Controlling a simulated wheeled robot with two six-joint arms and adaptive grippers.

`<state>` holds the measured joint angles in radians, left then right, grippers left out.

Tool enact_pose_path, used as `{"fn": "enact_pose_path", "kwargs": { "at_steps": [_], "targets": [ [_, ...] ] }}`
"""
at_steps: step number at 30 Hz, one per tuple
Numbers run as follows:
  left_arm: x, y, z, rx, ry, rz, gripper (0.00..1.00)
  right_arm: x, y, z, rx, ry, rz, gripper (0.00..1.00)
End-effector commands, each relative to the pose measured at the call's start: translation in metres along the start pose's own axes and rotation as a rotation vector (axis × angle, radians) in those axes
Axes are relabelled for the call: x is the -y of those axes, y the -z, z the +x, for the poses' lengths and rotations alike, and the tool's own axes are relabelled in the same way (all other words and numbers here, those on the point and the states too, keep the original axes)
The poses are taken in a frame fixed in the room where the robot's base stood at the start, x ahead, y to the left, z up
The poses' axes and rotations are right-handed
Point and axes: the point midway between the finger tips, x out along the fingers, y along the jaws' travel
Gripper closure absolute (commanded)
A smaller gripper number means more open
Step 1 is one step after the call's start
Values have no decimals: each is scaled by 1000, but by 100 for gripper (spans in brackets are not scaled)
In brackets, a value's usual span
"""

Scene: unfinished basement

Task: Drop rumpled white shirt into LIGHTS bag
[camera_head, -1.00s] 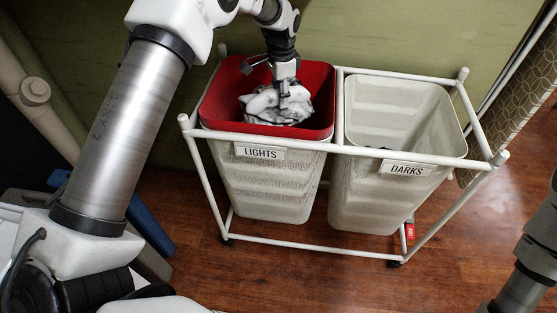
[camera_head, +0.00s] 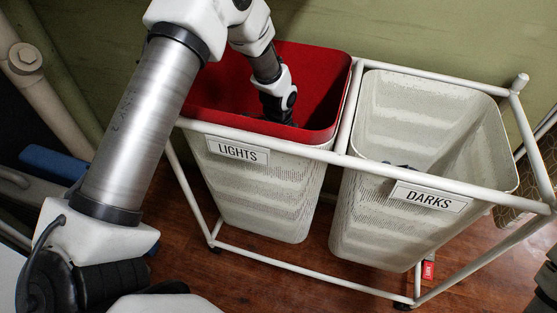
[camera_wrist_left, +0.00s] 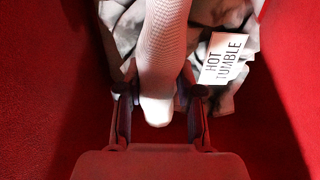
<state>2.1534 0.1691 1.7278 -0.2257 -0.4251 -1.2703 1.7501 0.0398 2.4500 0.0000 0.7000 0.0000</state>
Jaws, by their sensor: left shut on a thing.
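The LIGHTS bag (camera_head: 265,185) is a pale woven bin with a red lining, standing on the left of a white frame. My left arm reaches down over its rim, and my left gripper (camera_wrist_left: 158,97) is inside, surrounded by red lining. The gripper is shut on the rumpled white shirt (camera_wrist_left: 234,92). A pale, mesh-textured fold lies between the fingers, with grey-white cloth around it. A tag reading HOT TUMBLE lies on the cloth. In the head view, the shirt and fingertips are hidden by the rim and my arm. My right gripper is out of view.
The DARKS bag (camera_head: 415,225) stands to the right in the same white frame (camera_head: 345,105), with something dark inside. A green wall is close behind. Wooden floor (camera_head: 325,285) is open in front. A blue object (camera_head: 55,163) lies at the left.

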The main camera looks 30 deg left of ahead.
Motion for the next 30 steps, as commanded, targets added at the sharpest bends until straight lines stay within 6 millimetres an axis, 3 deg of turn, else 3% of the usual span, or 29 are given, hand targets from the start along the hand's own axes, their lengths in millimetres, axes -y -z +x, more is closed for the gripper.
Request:
{"fn": "enact_pose_path", "kwargs": {
  "at_steps": [1,3,24,25,26,30],
  "targets": [
    [0,0,11,1,-2,0,100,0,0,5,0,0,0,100],
    [0,0,16,1,-1,0,100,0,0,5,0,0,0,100],
    [0,0,26,0,0,-1,100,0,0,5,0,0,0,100],
    [0,0,26,0,0,-1,54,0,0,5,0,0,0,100],
    [0,0,26,0,0,-1,43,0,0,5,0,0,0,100],
    [0,0,26,0,0,-1,39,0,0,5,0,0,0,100]
  ]
}}
